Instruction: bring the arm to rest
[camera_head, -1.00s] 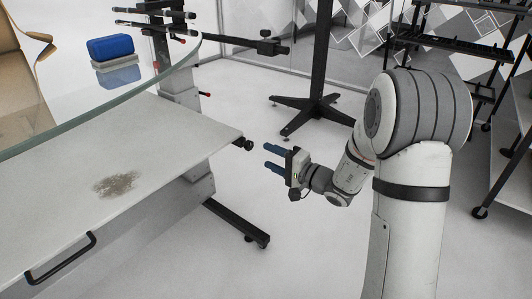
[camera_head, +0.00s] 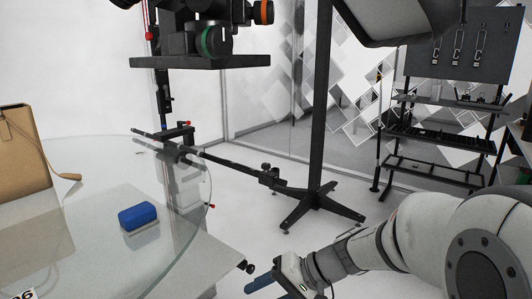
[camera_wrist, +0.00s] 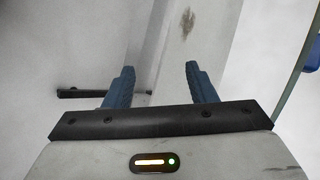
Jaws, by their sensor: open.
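My gripper (camera_wrist: 159,72) shows in the wrist view with its two blue fingers apart and nothing between them. Below it in that view are a pale surface with a dark smudge and a black handle. In the head view my gripper (camera_head: 262,284) is at the bottom edge, partly cut off, right of the glass turntable (camera_head: 100,165). My white arm reaches in from the lower right. The gripper touches nothing that I can see.
A blue sponge-like block (camera_head: 138,216) and a tan bag (camera_head: 24,150) stand on the glass turntable. A black stand (camera_head: 318,205) is on the floor behind my arm. A black rack (camera_head: 440,140) stands at the right. Camera gear (camera_head: 205,40) hangs at the top.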

